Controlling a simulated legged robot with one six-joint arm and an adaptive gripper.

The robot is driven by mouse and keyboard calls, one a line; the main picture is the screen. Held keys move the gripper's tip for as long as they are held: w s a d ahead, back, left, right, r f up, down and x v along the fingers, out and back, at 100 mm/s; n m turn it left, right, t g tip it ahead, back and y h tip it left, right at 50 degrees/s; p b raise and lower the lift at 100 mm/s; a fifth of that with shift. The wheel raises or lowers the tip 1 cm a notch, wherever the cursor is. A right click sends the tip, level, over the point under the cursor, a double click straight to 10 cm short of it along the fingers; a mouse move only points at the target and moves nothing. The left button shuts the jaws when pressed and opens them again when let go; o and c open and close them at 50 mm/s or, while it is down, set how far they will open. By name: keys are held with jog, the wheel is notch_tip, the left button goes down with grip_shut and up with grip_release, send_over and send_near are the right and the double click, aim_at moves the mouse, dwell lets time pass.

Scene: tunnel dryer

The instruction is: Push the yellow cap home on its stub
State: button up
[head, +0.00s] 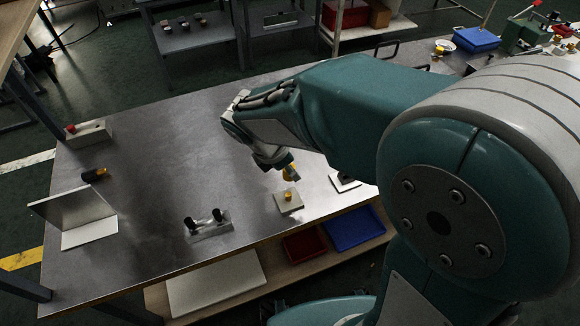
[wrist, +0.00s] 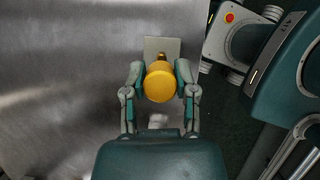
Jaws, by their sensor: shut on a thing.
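My gripper (wrist: 160,85) is shut on the round yellow cap (wrist: 160,80), with one finger on each side of it. In the head view the cap (head: 290,174) shows just below the fingers, above the steel table. A small pale square plate (head: 291,208) with a short brass-yellow stub (head: 288,195) lies near the table's front edge. The cap is apart from the stub in the head view. In the wrist view the stub (wrist: 161,56) shows just past the cap's top edge, partly hidden by it. The cap's underside is hidden.
A block with black knobs (head: 208,225), a bent metal sheet (head: 89,238), a dark orange-ended cylinder (head: 94,174) and a red-knobbed block (head: 88,133) stand to the left. Another plate (head: 345,182) is partly hidden by my arm. The table (head: 165,150) is clear in the middle.

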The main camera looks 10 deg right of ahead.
aim_at(290, 193)
jog(key=shift+a+f, duration=0.15)
jog(key=shift+f, duration=2.75)
jog(key=shift+f, duration=1.65)
jog(key=o, duration=1)
jog(key=v, duration=1.2)
